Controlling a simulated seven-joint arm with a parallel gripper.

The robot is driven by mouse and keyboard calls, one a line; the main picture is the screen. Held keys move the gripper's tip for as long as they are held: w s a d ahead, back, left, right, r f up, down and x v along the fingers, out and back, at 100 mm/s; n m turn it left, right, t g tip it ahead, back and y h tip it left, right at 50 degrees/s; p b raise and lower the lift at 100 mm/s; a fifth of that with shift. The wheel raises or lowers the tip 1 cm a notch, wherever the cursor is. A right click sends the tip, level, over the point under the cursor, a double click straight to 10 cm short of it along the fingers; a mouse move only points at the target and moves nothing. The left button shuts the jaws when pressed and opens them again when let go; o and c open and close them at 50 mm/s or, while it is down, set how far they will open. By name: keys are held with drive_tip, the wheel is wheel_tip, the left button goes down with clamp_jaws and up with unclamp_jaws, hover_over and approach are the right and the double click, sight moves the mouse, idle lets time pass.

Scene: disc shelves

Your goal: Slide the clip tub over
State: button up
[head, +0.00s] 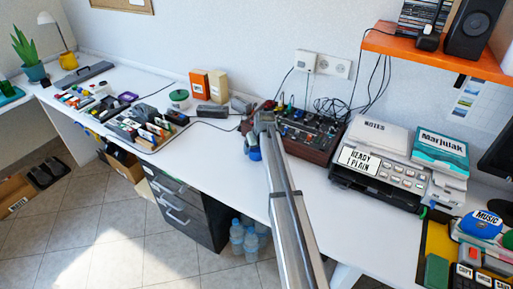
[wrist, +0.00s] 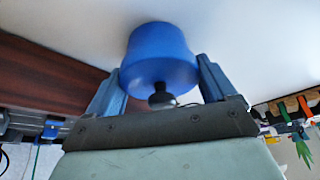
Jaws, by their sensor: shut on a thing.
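A round blue tub (wrist: 160,55) with a dark knob (wrist: 162,97) sits between the two fingers of my gripper (wrist: 160,85) in the wrist view. The fingers are shut on its sides. In the head view my gripper (head: 256,140) is over the white desk, just left of the wooden-sided mixer. A small part of the blue tub (head: 254,154) shows below it, the rest hidden by my arm. No label shows on the tub, and I cannot tell whether it touches the desk.
The mixer (head: 308,133) with knobs and cables stands close on the right, with a printer (head: 385,165) beyond it. A white tub with a green lid (head: 179,99) and boxes (head: 208,85) stand to the left. The desk front (head: 215,150) is clear left of my arm.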

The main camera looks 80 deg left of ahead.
drive_tip(key=shift+c, duration=1)
drive_tip(key=shift+w+a, duration=0.1)
drive_tip(key=shift+w, duration=0.05)
drive_tip(key=shift+w+a, duration=0.5)
drive_tip(key=shift+a, duration=0.05)
drive_tip(key=o, duration=1)
drive_tip(key=v, duration=1.3)
drive_tip(key=shift+r, duration=0.4)
